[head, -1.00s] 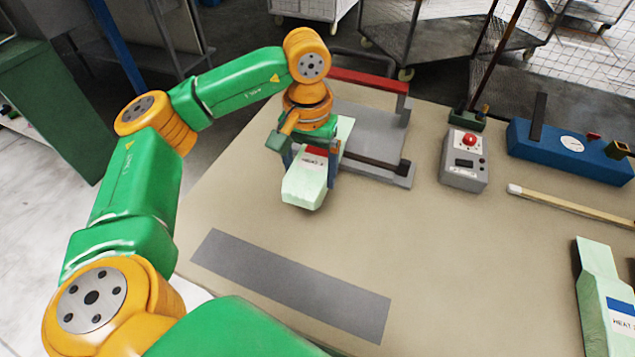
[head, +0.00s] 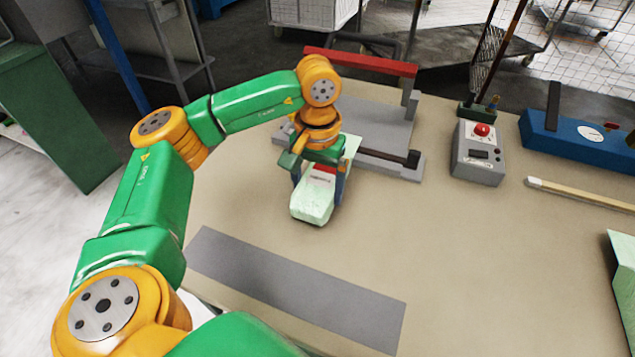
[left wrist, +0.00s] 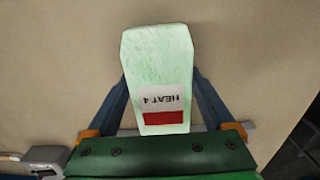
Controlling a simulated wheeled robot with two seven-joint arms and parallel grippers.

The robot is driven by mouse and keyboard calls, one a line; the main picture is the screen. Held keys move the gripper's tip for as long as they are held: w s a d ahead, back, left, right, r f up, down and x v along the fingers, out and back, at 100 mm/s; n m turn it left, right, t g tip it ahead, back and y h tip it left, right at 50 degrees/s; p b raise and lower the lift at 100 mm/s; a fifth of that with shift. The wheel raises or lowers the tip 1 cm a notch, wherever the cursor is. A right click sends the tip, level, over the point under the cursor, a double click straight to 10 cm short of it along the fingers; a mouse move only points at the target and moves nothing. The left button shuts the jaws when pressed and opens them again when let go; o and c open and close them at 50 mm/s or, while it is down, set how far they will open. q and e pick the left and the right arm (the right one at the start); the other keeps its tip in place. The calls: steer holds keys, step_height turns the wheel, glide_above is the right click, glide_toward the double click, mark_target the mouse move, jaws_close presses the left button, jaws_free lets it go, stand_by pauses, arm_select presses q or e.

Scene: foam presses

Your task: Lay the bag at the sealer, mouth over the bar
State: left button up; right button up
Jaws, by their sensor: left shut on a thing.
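A pale green bag (head: 313,199) with a white and red label is at the front edge of the grey sealer (head: 380,125). The bag's body points toward me, and its far end shows beside my gripper at the sealer. My left gripper (head: 320,178) is shut on the bag, one finger on each side. The left wrist view shows the bag (left wrist: 157,65) between the blue fingers, with its label reading HEAT. The sealer's red-topped arm (head: 360,62) is raised at the back. My wrist hides part of the bag and the bar. My right gripper is not in view.
A grey control box (head: 479,158) with a red button stands right of the sealer. A blue device (head: 570,135) and a wooden stick (head: 580,194) lie farther right. Another pale green bag (head: 625,265) is at the right edge. A grey strip (head: 295,285) lies in front; the bench between is clear.

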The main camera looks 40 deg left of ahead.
arm_select(q)
steer(key=shift+f, duration=0.15)
steer(key=o, duration=1.1)
